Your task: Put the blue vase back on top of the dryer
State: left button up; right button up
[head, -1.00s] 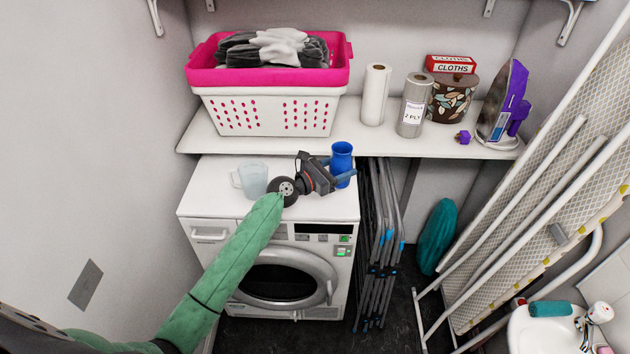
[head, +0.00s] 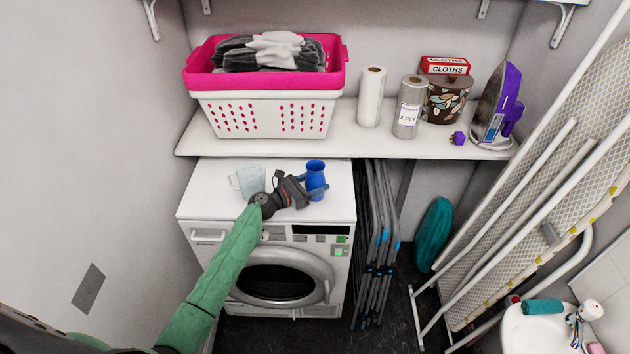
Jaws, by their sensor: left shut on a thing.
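The blue vase (head: 316,174) is upright at the right part of the white dryer's top (head: 338,205). My left gripper (head: 316,188) is shut on the vase, with its fingers around the vase's lower body. The vase shows over the dryer top; I cannot tell whether its base touches the surface, as the fingers partly cover it. My left arm reaches in from the lower left, over the dryer's front. My right gripper is not in view.
A clear pale jug (head: 249,181) stands on the dryer just left of my gripper. A shelf (head: 350,138) behind holds a pink and white laundry basket (head: 265,112), paper rolls (head: 409,107) and an iron (head: 495,105). Folded racks (head: 375,240) stand right of the dryer.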

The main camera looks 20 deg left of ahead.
aim_at(307, 187)
pick_arm(q)
jog(key=o, duration=1.1)
jog(key=shift+o, duration=0.7)
jog(key=shift+s+a+f+b, duration=0.1)
jog(key=shift+s+a+b, duration=0.25)
jog(key=b+v, duration=0.1)
jog(key=v, duration=0.2)
jog(key=shift+f, duration=0.1)
jog(key=b+v, duration=0.2)
jog(key=v, duration=0.5)
jog(key=shift+s+a+r+b, duration=0.25)
jog(key=shift+s+a+b, duration=0.1)
jog(key=shift+b, duration=0.05)
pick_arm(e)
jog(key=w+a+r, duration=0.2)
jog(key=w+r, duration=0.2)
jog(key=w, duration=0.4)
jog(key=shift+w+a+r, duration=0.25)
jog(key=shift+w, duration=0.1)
